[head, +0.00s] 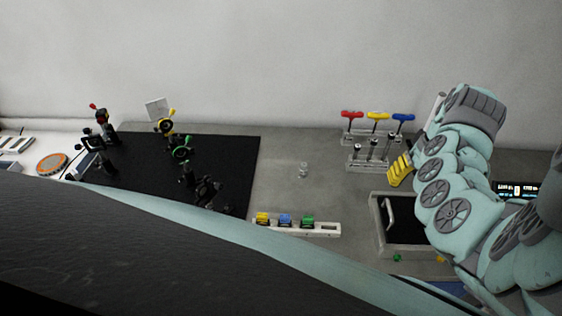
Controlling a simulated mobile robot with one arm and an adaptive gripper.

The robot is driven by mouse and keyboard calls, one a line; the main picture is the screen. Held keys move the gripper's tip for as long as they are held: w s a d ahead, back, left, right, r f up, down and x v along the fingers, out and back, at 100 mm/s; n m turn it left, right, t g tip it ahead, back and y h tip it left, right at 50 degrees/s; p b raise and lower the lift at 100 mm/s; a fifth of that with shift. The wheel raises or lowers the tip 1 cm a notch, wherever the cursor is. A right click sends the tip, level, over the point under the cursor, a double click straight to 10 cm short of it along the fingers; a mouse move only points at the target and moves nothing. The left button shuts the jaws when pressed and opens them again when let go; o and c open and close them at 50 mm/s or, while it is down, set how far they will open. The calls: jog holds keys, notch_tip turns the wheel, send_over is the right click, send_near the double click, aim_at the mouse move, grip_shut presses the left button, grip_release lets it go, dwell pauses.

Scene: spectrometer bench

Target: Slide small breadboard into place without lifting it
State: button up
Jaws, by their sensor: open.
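A large black board (226,166) lies flat on the grey bench at the left, with optical mounts standing on it. A smaller black panel (408,234) lies at the right inside a light grey frame (377,228), with a pale handle (390,212) at its left side. I cannot tell which of these, if either, is the small breadboard. My arm covers the right part of the smaller panel. My gripper's fingers do not show in this view.
A white holder (325,229) with yellow, blue and green pieces stands at the front. A clear rack (370,136) holds red, yellow and blue-handled tools. A yellow ridged object (399,170) is beside my arm.

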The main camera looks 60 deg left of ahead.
aim_at(389, 204)
jog(key=f, duration=0.1)
jog(key=f+p, duration=0.1)
jog(key=f, duration=0.1)
jog(key=shift+s+a+f, duration=0.1)
jog(key=shift+s+a, duration=0.1)
jog(key=shift+s, duration=0.15)
jog(key=shift+s+a+f+p, duration=0.15)
jog(key=shift+f+p, duration=0.1)
jog(key=shift+f, duration=0.6)
jog(key=shift+s+f+p, duration=0.15)
jog(key=shift+f+p, duration=0.05)
jog(key=shift+f, duration=0.65)
jog(key=shift+a+f, duration=0.2)
jog(key=shift+f, duration=0.65)
jog(key=shift+s+f, duration=0.15)
jog(key=shift+f, duration=0.4)
jog(key=shift+o, duration=0.2)
grip_shut()
